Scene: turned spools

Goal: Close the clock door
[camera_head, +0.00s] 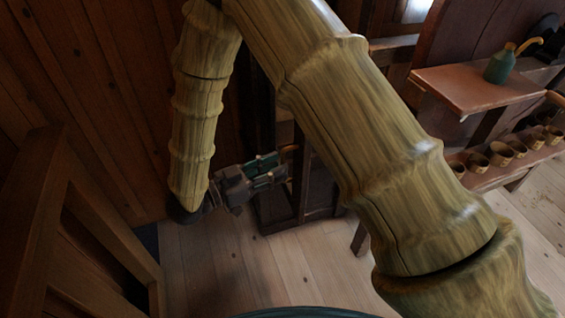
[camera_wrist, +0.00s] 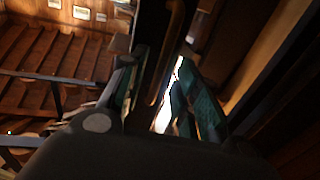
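A dark wooden case (camera_head: 276,212), which looks like the clock, stands on the floor against the plank wall, partly hidden behind my arm. A dark upright panel (camera_head: 321,188) at its right side may be its door; I cannot tell how far it stands open. My gripper (camera_head: 283,168), with teal fingers, is in front of the case at mid-height, pointing right. In the wrist view the fingers (camera_wrist: 160,88) are apart, with a gap between them. A brown curved bar (camera_wrist: 172,45) shows beyond the gap; I cannot tell whether anything touches it.
A wooden railing-like frame (camera_head: 70,215) stands at the left. At the right, a shelf (camera_head: 475,85) holds a green can (camera_head: 500,65) with a yellow spout, above a lower bench with several cups (camera_head: 500,153). Bare plank floor (camera_head: 300,265) lies below my gripper.

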